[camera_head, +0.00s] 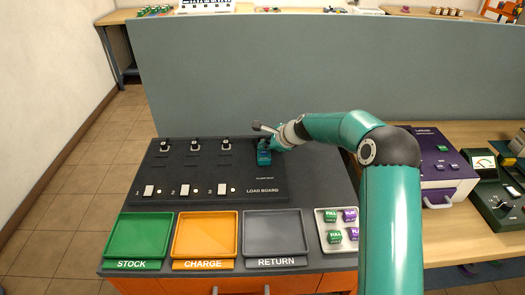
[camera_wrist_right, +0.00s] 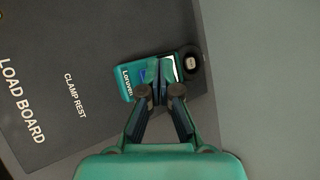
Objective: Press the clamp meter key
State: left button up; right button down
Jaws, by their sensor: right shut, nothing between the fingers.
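The clamp meter (camera_head: 264,157) is a small teal device on the right end of the black load board (camera_head: 222,191). In the right wrist view the clamp meter (camera_wrist_right: 129,84) lies by the "CLAMP REST" lettering, with a black ring at its far end. My right gripper (camera_head: 268,145) reaches in from the right and is over the meter. In the right wrist view its fingers (camera_wrist_right: 158,94) are together and empty, with tips over the meter's face. They hide part of the face, and I cannot tell whether they touch it. The key is not clearly visible. My left gripper is out of view.
Green STOCK (camera_head: 113,264), orange CHARGE (camera_head: 203,264) and grey RETURN (camera_head: 277,261) trays line the front, all empty. A pale tray (camera_head: 326,245) holds several green and purple blocks. A grey partition (camera_head: 200,100) stands behind. A purple device (camera_head: 437,188) is at right.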

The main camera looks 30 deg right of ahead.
aim_at(265, 153)
jog(key=shift+r, duration=0.3)
notch_tip(265, 153, up, 5)
jog(key=p, duration=0.5)
dwell(0.9)
